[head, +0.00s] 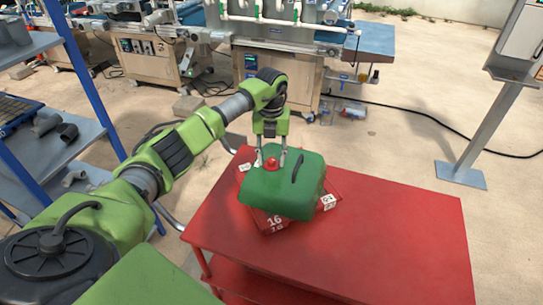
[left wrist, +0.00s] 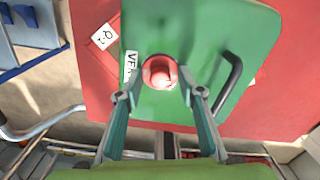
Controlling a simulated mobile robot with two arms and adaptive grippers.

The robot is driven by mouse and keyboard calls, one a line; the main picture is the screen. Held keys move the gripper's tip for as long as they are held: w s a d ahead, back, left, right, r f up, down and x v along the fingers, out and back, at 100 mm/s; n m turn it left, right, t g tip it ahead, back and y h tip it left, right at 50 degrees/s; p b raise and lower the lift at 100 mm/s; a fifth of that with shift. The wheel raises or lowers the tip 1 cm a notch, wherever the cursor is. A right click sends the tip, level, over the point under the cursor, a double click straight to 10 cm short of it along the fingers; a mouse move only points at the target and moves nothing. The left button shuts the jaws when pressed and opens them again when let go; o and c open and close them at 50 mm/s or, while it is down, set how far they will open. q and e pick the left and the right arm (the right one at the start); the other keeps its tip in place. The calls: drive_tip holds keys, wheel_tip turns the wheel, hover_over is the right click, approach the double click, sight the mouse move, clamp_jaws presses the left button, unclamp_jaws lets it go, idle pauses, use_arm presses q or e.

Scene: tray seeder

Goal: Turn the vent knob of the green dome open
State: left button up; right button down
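The green dome (head: 291,190) is a rounded box cover on a red base with a black handle (head: 298,167) on top. Its red vent knob (head: 272,163) stands near the dome's back left part. My left gripper (head: 271,160) points down over the knob, its fingers apart on either side of it. In the left wrist view the knob (left wrist: 160,73) is round, with a pale ring and a partly hidden "VEN" label (left wrist: 131,67) beside it. The open fingertips (left wrist: 160,95) show gaps to the knob. My right gripper is not in view.
The dome's red base (head: 270,222) carries white number labels and stands on a red table (head: 400,235) with free room on its right. A blue-framed shelf (head: 60,130) stands at left. Metal machines stand behind, and a grey post (head: 490,125) at right.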

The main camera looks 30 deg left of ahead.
use_arm(q)
clamp_jaws()
drive_tip(key=shift+m, duration=0.3)
drive_tip(key=m+b, duration=0.1)
drive_tip(key=m, duration=0.1)
drive_tip(key=shift+m+b, duration=0.3)
drive_tip(key=shift+b, duration=0.1)
drive_tip(key=m+b, duration=0.1)
drive_tip(key=m, duration=0.2)
drive_tip(key=shift+m, duration=0.3)
drive_tip(key=m+b, duration=0.2)
drive_tip(key=m, duration=0.3)
drive_tip(key=m+b, duration=0.1)
drive_tip(key=m, duration=0.5)
